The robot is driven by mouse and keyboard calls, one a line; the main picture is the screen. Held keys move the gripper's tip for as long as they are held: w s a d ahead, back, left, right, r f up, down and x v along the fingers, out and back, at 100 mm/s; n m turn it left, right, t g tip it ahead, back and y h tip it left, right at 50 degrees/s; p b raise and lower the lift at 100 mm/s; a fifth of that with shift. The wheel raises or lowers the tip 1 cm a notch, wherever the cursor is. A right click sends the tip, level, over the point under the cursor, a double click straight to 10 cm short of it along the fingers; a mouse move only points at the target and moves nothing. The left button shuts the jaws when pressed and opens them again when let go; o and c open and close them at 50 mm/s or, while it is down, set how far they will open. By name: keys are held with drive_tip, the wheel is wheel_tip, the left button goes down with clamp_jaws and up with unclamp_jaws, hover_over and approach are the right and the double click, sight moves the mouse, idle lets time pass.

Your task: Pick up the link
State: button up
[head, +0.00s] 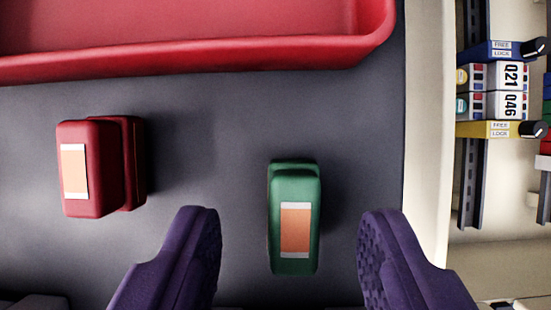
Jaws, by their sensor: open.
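Two blocks lie on the dark grey surface, and I cannot tell which one is the link. The green block (293,184) has an orange and white label and lies lengthwise in the lower middle of the view. The red block (104,155) has a similar label and sits to the left, with a stepped right side. My gripper (290,235) is open, with purple fingers. The green block appears between the fingertips, with a gap on both sides. Nothing is held.
A red tray (200,54) spans the top left of the surface. A pale raised edge (428,120) borders the surface on the right. Beyond it are rails with blue and yellow clamps (488,129) and labelled modules (508,76). Grey surface is free between the blocks and the tray.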

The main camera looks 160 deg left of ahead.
drive_tip(key=shift+x, duration=1.1)
drive_tip(key=shift+s+r, duration=0.1)
drive_tip(key=shift+c, duration=0.2)
drive_tip(key=shift+d, duration=0.1)
clamp_jaws()
drive_tip(key=shift+r, duration=0.1)
